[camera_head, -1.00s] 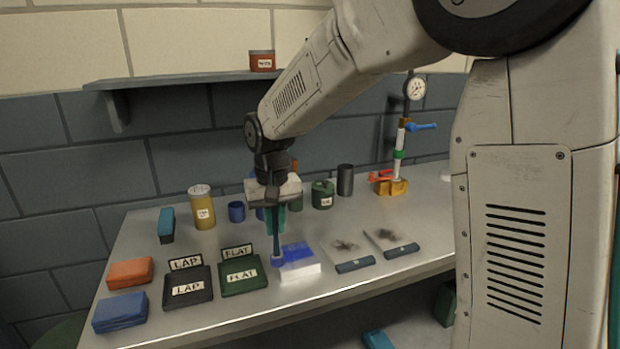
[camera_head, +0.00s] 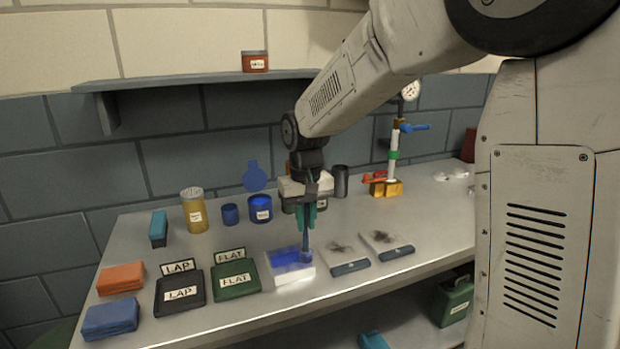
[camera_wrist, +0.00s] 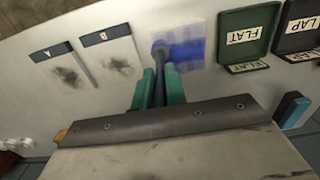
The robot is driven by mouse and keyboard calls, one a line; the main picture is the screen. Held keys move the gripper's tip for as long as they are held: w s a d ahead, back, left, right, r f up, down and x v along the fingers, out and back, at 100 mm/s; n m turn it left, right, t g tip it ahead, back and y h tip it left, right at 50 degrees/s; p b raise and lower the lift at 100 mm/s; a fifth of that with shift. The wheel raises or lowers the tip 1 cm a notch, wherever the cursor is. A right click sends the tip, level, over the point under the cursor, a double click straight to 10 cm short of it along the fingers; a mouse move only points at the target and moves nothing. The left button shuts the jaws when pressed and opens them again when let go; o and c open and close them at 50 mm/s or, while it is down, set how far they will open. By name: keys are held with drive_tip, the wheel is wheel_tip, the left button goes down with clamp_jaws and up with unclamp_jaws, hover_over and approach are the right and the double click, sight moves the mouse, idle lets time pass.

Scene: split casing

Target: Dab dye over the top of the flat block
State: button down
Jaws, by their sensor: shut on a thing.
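The flat block (camera_head: 287,280) is white and lies near the front of the bench. A blue patch covers much of its top, and white shows around the edges. It also shows in the wrist view (camera_wrist: 203,65), with streaky blue on it. My gripper (camera_head: 307,222) is shut on a dark blue dauber (camera_head: 306,240), held upright. The dauber's tip is at the block's right end in the head view and left end in the wrist view (camera_wrist: 160,52). I cannot tell whether it touches. An open blue dye tin (camera_head: 260,209) stands behind, with a round blue lid (camera_head: 254,176) upright at its back.
The LAP case (camera_head: 180,294) and FLAT case (camera_head: 235,281) stand open left of the block. Two smudged plates (camera_head: 343,252) (camera_head: 383,242) lie to its right. A yellow canister (camera_head: 194,212), blue cup (camera_head: 230,214) and dial gauge stand (camera_head: 393,160) are farther back.

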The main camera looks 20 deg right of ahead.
drive_tip(key=shift+d+r, duration=0.1)
drive_tip(key=shift+d, duration=0.65)
wheel_tip(320, 180, up, 8)
drive_tip(key=shift+a, duration=0.1)
idle(0.9)
